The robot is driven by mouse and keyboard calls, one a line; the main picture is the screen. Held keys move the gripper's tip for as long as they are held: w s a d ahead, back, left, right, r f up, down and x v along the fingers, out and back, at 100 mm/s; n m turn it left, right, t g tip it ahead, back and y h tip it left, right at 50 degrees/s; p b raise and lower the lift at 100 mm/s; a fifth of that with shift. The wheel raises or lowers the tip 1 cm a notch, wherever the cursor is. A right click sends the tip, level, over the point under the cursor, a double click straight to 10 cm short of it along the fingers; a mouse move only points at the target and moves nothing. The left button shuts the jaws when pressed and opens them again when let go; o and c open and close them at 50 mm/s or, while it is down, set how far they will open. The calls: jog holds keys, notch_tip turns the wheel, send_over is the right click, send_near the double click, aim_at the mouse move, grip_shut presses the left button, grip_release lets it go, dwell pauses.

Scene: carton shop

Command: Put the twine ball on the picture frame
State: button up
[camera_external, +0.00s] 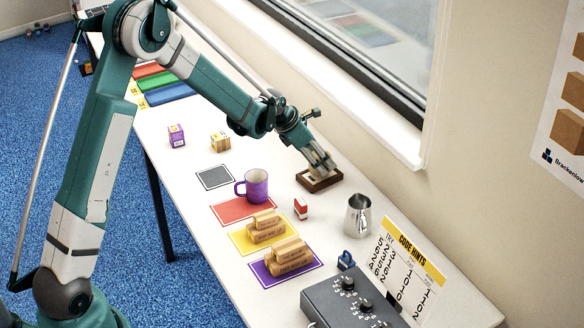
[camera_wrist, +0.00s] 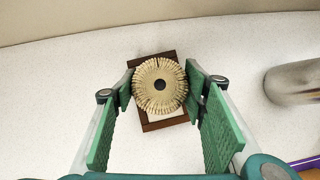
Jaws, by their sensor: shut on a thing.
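The twine ball (camera_wrist: 160,86) is pale tan with ribbed strands and a dark hole in its middle. It sits between the green fingers of my gripper (camera_wrist: 160,90) in the wrist view, and the gripper is shut on it. The brown picture frame (camera_wrist: 152,126) shows behind the ball, its edges sticking out above and below. In the external view, my gripper (camera_external: 321,163) points down over the picture frame (camera_external: 317,189) near the window wall. I cannot tell whether the ball touches the frame; the ball is hard to make out there.
A metal pitcher (camera_external: 357,216) stands to the right of the frame, with a red and white box (camera_external: 300,208) in front.

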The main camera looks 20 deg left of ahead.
jog(key=shift+f, duration=0.35)
jog(key=shift+f, duration=0.1)
jog(key=o, duration=0.9)
jog(key=shift+r, duration=0.25)
jog(key=v, duration=1.1)
jog(key=shift+s+a+r+p, duration=0.15)
jog(key=shift+a+r+p, duration=0.1)
jog(key=shift+r+p, duration=0.1)
